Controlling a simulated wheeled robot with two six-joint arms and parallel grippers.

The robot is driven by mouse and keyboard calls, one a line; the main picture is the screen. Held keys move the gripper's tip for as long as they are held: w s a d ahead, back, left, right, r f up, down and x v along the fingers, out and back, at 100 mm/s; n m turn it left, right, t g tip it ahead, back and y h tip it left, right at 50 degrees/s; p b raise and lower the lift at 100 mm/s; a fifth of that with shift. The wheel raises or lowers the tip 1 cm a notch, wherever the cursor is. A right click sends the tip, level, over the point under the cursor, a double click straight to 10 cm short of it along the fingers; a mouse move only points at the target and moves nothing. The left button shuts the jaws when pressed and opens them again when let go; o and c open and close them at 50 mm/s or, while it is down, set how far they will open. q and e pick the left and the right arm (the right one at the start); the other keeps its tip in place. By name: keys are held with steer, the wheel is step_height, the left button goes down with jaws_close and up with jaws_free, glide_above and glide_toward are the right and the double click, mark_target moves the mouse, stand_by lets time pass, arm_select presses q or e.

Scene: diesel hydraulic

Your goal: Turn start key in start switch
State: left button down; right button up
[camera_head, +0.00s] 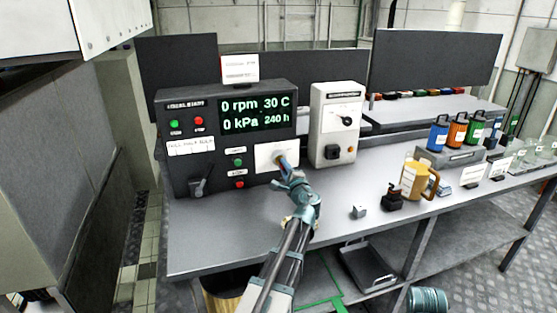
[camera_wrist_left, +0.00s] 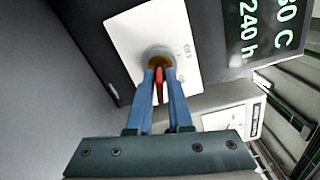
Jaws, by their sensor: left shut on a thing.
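The start switch (camera_wrist_left: 158,52) sits on a white plate (camera_head: 264,155) at the lower right of the dark control panel (camera_head: 240,165). In the left wrist view it is a round grey and brown collar, partly covered by my fingers. The start key (camera_wrist_left: 160,84) shows as a narrow red piece between the fingers, at the collar. My left gripper (camera_head: 284,165) is at the switch, its blue fingers (camera_wrist_left: 160,76) shut on the key. The key's turn position is hard to tell. My right gripper is in neither view.
The panel display (camera_head: 254,112) reads 0 rpm. A white box with a black knob (camera_head: 346,121) stands to the right. A lever (camera_head: 199,187) is at the panel's lower left. A yellow jug (camera_head: 412,180) and several bottles stand further right. The bench front is mostly clear.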

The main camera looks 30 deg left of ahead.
arm_select(q)
steer(key=m, duration=0.9)
steer(key=shift+m, duration=0.4)
steer(key=c, duration=1.2)
jaws_free()
steer(key=shift+m, duration=0.3)
steer(key=o, duration=0.4)
steer(key=shift+o, duration=0.2)
steer(key=v, duration=1.3)
steer(key=shift+s+d, duration=0.25)
steer(key=shift+d, duration=0.1)
